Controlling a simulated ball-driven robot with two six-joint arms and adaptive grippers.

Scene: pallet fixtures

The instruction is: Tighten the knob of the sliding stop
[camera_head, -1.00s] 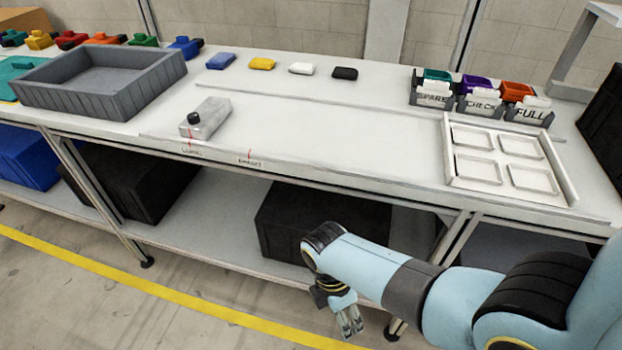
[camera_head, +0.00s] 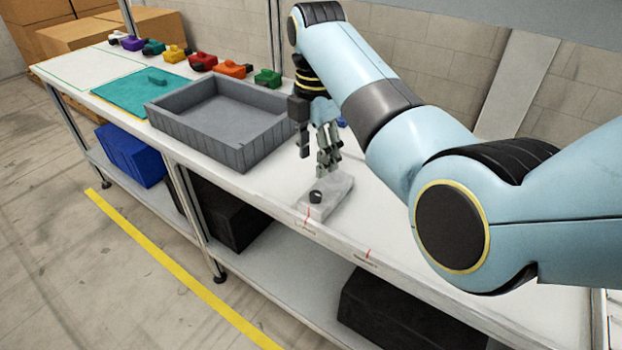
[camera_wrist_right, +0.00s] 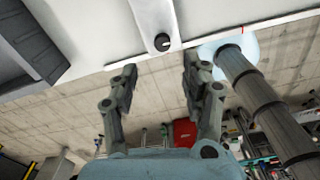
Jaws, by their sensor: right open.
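The sliding stop (camera_head: 336,189) is a light grey block near the table's front edge, with a black round knob (camera_head: 315,197) on top. My right gripper (camera_head: 328,168) hangs from above with its fingers down, just behind the knob in the head view, apart from it. In the right wrist view the knob (camera_wrist_right: 162,42) and stop (camera_wrist_right: 152,15) show beyond the gap between the two open fingers (camera_wrist_right: 160,66). The knob has a small white mark there. The gripper is empty. My left gripper is not in view.
A grey bin (camera_head: 222,122) stands left of the stop, close to my right gripper. A red line mark (camera_head: 308,214) with a label is at the edge in front of the stop, and a second red mark (camera_head: 368,254) is further right. My right arm hides much of the table's right side.

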